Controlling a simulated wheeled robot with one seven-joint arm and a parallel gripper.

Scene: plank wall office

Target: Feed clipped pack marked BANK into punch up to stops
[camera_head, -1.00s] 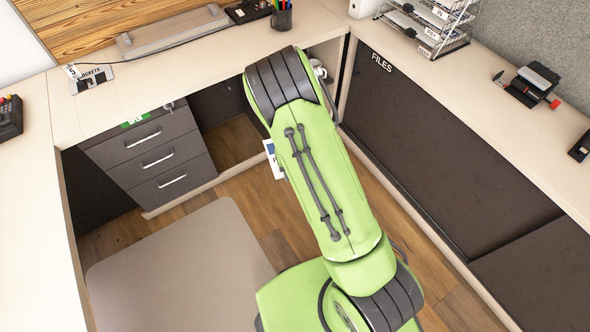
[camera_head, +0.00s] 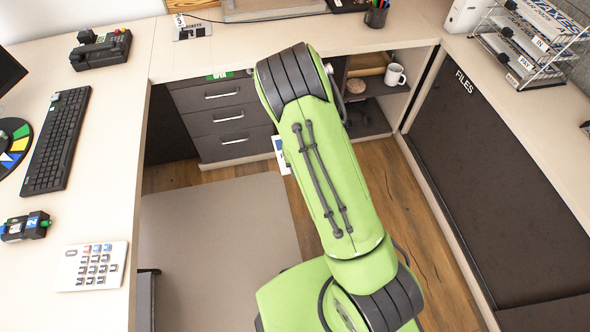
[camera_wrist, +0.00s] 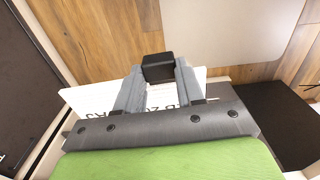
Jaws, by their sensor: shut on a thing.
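In the wrist view my gripper (camera_wrist: 157,88) is shut on a black block, which looks like the clip (camera_wrist: 158,67) of a white paper pack (camera_wrist: 97,98). The pack lies between and behind the fingers. Its print is upside down and partly covered, so I cannot read the whole mark. In the head view my arm hides the gripper; a white and blue piece (camera_head: 281,155) beside the arm may be part of the pack. A small black device (camera_head: 25,227) with green and blue parts lies on the left desk; it may be a punch, but I cannot tell.
Drawers (camera_head: 226,115) and a shelf with a white mug (camera_head: 395,75) are under the back counter. The right counter (camera_head: 500,95) is mostly clear.

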